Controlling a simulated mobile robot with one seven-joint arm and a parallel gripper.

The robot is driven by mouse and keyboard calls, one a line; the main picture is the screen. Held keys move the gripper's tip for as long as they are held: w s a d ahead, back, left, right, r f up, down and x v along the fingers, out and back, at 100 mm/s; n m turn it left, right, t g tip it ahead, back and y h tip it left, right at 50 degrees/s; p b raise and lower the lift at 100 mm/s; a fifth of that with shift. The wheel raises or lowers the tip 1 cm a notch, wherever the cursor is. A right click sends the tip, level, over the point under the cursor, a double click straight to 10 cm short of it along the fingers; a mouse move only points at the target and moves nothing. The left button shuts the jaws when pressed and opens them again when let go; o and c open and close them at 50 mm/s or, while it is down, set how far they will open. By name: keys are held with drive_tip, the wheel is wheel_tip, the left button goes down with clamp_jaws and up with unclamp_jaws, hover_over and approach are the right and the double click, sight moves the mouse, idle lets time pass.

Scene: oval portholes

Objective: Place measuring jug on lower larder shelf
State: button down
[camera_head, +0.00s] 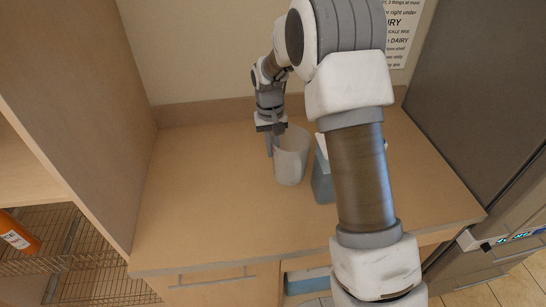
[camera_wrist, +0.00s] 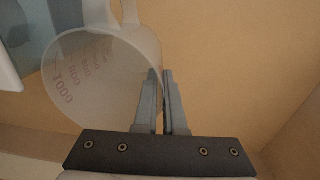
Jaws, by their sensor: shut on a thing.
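The measuring jug (camera_head: 291,158) is a pale, translucent jug at the middle of the wooden counter (camera_head: 210,205). My gripper (camera_head: 270,145) is at the jug's left side, with its narrow fingers pointing down, shut on the jug's wall. In the wrist view the jug (camera_wrist: 95,75) fills the upper left, with red scale numbers and its handle at the top. The fingers (camera_wrist: 158,95) are nearly together at the jug's edge. The jug looks upright; I cannot tell whether its base touches the counter. Wire shelves (camera_head: 85,285), possibly the larder's, show at the lower left.
A blue and white carton (camera_head: 322,180) stands close to the jug's right, partly behind my arm. An orange bottle (camera_head: 18,236) lies on a wire shelf. A tall wooden panel (camera_head: 90,110) divides counter from shelves. A dark grey panel (camera_head: 480,90) bounds the right. The counter's left is clear.

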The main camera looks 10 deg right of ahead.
drive_tip(key=shift+f, duration=2)
drive_tip(key=c, duration=1)
unclamp_jaws()
